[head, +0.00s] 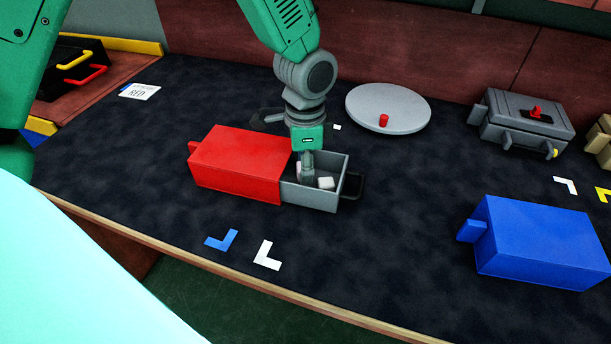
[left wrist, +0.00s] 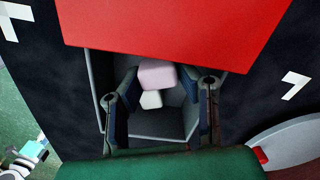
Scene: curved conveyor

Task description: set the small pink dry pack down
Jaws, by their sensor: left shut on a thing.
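The small pink dry pack (left wrist: 157,74) is between the fingers of my left gripper (head: 307,178). In the head view only a pale sliver of the pack shows beside the fingers. The gripper points down into the open grey drawer (head: 312,197) of the red box (head: 238,164) and is shut on the pack. A small white block (head: 326,183) lies in the drawer and shows just below the pack in the left wrist view (left wrist: 151,99). I cannot tell whether the pack touches the drawer floor. My right gripper is not in view.
A grey disc (head: 388,108) with a red knob stands behind the drawer. A blue box (head: 540,243) is at the right, a grey case (head: 525,122) at the back right. Blue (head: 222,240) and white (head: 267,256) corner marks lie near the front edge. The table's middle is clear.

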